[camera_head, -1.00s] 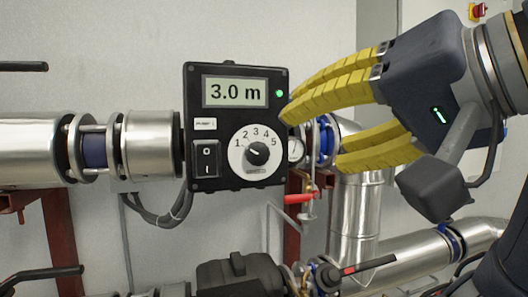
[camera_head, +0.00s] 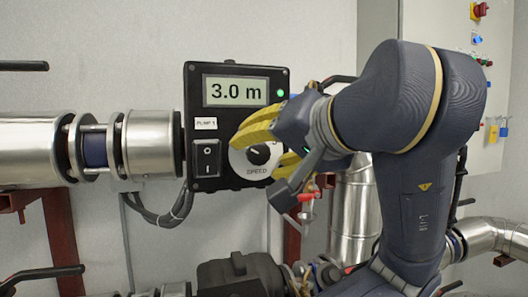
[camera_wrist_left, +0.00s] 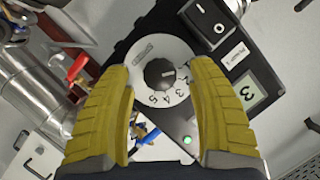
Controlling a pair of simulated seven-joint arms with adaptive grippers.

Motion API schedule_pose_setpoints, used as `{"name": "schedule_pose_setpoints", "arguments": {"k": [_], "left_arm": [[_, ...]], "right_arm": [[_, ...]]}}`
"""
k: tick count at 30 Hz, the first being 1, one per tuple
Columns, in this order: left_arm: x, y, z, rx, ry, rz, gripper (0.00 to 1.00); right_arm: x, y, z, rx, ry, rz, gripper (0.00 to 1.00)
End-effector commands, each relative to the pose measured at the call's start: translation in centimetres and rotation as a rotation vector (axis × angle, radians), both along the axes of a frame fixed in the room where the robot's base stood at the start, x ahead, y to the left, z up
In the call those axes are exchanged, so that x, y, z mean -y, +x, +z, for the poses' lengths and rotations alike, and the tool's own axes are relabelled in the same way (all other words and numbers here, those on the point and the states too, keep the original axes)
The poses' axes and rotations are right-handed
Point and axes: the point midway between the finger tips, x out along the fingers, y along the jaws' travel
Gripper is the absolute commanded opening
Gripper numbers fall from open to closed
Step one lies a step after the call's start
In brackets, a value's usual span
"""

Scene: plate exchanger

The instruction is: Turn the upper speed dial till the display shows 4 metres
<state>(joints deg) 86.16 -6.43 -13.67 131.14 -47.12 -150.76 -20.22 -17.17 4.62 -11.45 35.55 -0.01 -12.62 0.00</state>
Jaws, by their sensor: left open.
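The black control box (camera_head: 190,120) has a display (camera_head: 235,91) reading 3.0 m. Below it is the speed dial (camera_head: 256,168), a black knob on a white numbered plate, partly covered by my gripper. In the left wrist view the dial (camera_wrist_left: 160,74) is in plain sight between the fingertips; a small white mark shows on the knob, but its exact setting is hard to read. My left gripper (camera_head: 260,152) is open in front of the dial, its yellow fingers spread to either side of the knob with nothing between them. Contact cannot be told. My right gripper is not in view.
A black rocker switch (camera_head: 207,158) sits left of the dial. A lit green lamp (camera_head: 280,93) is beside the display. Steel pipes (camera_head: 150,145) run to the box's left. A red-handled valve (camera_head: 307,197) is just below my gripper. A grey cabinet (camera_head: 440,35) stands right.

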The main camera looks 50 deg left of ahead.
Motion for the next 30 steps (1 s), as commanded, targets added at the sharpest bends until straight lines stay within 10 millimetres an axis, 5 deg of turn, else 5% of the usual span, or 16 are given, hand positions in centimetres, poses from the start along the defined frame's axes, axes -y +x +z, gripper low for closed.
{"name": "schedule_pose_setpoints", "arguments": {"k": [11, 26, 30], "left_arm": [[-0.24, 0.02, -0.08, 0.0, -0.001, 0.001, 0.6], [-0.22, 0.01, -0.07, 0.001, -0.001, 0.001, 0.02], [-0.22, -0.01, -0.09, 0.0, -0.002, 0.002, 0.0]], "right_arm": [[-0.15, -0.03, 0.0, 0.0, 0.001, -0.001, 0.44], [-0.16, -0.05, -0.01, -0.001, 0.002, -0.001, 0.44], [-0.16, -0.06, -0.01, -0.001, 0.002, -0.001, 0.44]]}}
